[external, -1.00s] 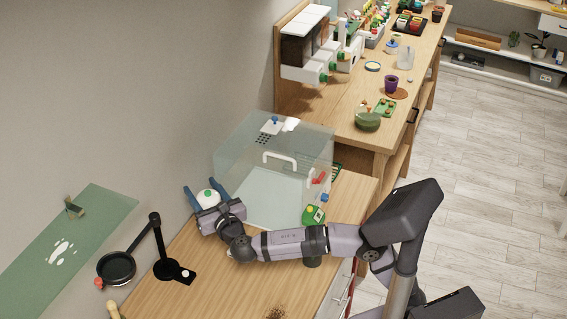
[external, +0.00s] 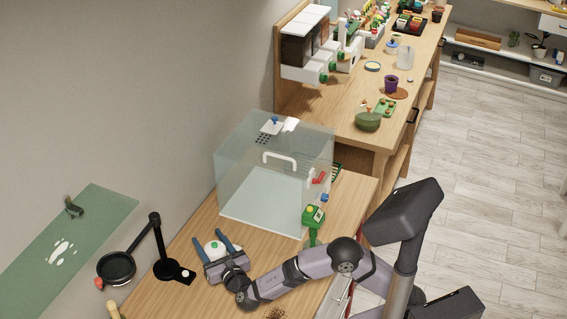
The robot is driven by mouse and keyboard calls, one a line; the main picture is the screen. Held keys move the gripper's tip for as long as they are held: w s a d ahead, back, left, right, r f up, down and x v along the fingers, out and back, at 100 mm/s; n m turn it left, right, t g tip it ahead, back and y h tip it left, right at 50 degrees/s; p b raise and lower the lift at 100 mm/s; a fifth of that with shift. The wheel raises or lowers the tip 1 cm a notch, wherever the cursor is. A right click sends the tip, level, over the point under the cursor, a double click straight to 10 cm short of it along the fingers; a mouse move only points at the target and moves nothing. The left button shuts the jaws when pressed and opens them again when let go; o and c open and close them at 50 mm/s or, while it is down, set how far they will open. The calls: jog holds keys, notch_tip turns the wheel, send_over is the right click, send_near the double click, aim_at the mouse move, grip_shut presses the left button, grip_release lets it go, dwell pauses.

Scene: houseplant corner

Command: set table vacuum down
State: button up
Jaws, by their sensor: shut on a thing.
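The table vacuum (external: 213,247) is a small white round body with a green button on top. It sits between the blue fingers of my gripper (external: 217,245), which is shut on it. My gripper is low over the wooden bench, left of the clear box's front. Whether the vacuum's underside touches the bench top (external: 190,238) cannot be told from this angle.
A clear box with a white handle (external: 279,160) stands behind my gripper. A black magnifier stand (external: 174,270) is to the left. A green tool (external: 313,216) is at the right. Dark crumbs (external: 276,313) lie at the front. Bare wood lies between the gripper and the stand.

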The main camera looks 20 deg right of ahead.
jog(key=shift+f, duration=3.8)
jog(key=shift+f, duration=0.2)
jog(key=o, duration=1.2)
jog(key=shift+r, duration=0.15)
jog(key=shift+s, duration=0.15)
jog(key=s, duration=0.4)
jog(key=s+d, duration=0.1)
jog(key=s, duration=0.2)
jog(key=s+d+b, duration=0.1)
jog(key=s, duration=0.3)
jog(key=shift+s, duration=0.3)
